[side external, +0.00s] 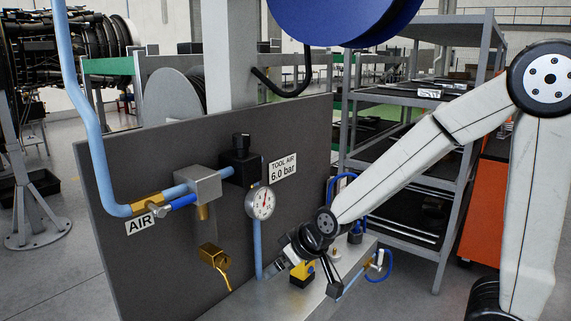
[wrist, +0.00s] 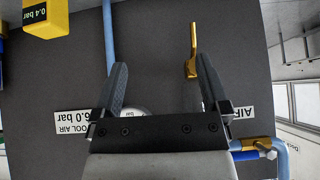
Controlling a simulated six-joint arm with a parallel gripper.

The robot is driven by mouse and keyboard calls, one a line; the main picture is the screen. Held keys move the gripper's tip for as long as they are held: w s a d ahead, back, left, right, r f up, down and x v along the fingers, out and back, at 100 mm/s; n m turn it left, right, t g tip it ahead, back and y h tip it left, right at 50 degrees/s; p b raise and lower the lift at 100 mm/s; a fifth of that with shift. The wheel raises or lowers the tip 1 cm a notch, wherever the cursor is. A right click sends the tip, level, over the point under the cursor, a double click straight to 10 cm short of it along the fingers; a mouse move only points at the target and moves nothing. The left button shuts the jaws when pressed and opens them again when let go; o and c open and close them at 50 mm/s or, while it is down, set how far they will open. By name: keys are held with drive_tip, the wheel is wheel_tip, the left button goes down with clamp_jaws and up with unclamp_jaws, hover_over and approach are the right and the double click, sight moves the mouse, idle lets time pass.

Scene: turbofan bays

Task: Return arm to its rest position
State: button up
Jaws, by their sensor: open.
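My gripper (side external: 274,268) is low in front of the dark panel in the side view, at the end of my white arm, above the grey bench top. In the wrist view its two dark fingers (wrist: 160,68) are apart with nothing between them, and the panel lies behind.
The panel (side external: 130,250) carries blue pipes, a round gauge (side external: 261,203) and a brass block (side external: 213,256). A yellow device (side external: 302,270) stands close to my gripper; a yellow box (wrist: 48,18) reads 0.4 bar. A blue reel (side external: 345,18) hangs above. Shelving (side external: 440,190) stands behind my arm.

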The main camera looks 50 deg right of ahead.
drive_tip(key=s+d+f+g, duration=0.1)
drive_tip(key=s+f+g, duration=0.4)
drive_tip(key=s, duration=0.4)
drive_tip(key=shift+s+f, duration=0.15)
drive_tip(key=shift+f, duration=0.15)
